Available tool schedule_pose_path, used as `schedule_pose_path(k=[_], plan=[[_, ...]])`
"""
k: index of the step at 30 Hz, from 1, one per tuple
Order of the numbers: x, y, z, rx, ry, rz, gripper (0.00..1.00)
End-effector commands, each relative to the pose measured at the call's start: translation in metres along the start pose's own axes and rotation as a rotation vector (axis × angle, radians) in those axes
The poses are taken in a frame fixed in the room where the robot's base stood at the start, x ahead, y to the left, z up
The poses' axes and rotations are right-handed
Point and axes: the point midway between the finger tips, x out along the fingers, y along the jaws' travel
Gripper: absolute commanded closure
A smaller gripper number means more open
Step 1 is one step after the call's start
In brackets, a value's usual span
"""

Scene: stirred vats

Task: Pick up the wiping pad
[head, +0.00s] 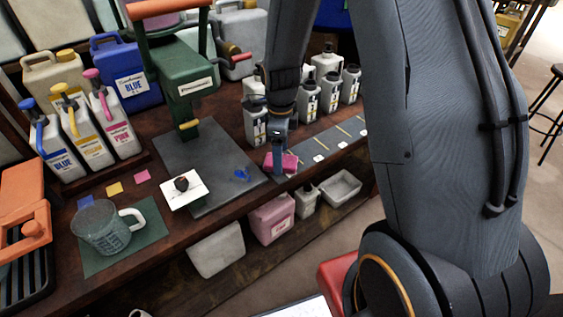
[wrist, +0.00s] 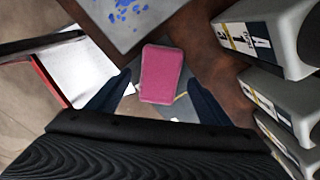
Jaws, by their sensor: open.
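The wiping pad (head: 288,163) is a pink block near the right end of the grey mat on the bench in the head view. In the wrist view the pink pad (wrist: 161,75) lies between and just beyond my two dark fingertips. My gripper (head: 276,158) is open and points down at the pad in the head view; it also shows in the wrist view (wrist: 160,85). Whether the fingers touch the pad is not clear. Part of the pad is hidden by my gripper in the head view.
White bottles (wrist: 272,38) stand close on the right in the wrist view. The grey mat (head: 210,158) has a blue smear (head: 242,174). A measuring jug (head: 102,228) sits on a green mat, and a green press (head: 182,75) stands behind. Labelled bottles (head: 48,140) line the left.

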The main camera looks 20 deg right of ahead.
Motion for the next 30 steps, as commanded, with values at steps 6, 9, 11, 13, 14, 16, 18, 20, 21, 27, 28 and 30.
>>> schedule_pose_path(k=[6,9,11,13,14,16,18,20,21,27,28,30], plan=[[0.0154,0.0007,-0.0005,0.0,0.0,0.001,0.27],[0.0157,0.0004,-0.0004,0.0,0.0,0.0,0.27],[0.0156,0.0004,-0.0004,-0.001,0.0,0.0,0.27],[0.0155,0.0004,-0.0004,-0.001,0.0,0.0,0.31],[0.0155,0.0004,-0.0004,-0.001,0.0,0.0,0.36],[0.0155,0.0004,-0.0004,-0.001,0.0,0.0,0.48],[0.0154,0.0005,-0.0004,-0.001,0.0,0.0,0.59],[0.0154,0.0005,-0.0003,-0.001,0.0,0.0,0.7],[0.0153,0.0004,-0.0003,-0.001,0.0,0.0,0.75],[0.0148,0.0004,-0.0002,-0.001,0.0,0.0,0.75],[0.014,0.0003,-0.0002,-0.001,0.0,0.0,0.75],[0.01,-0.0001,0.0,-0.001,-0.001,-0.001,0.75]])
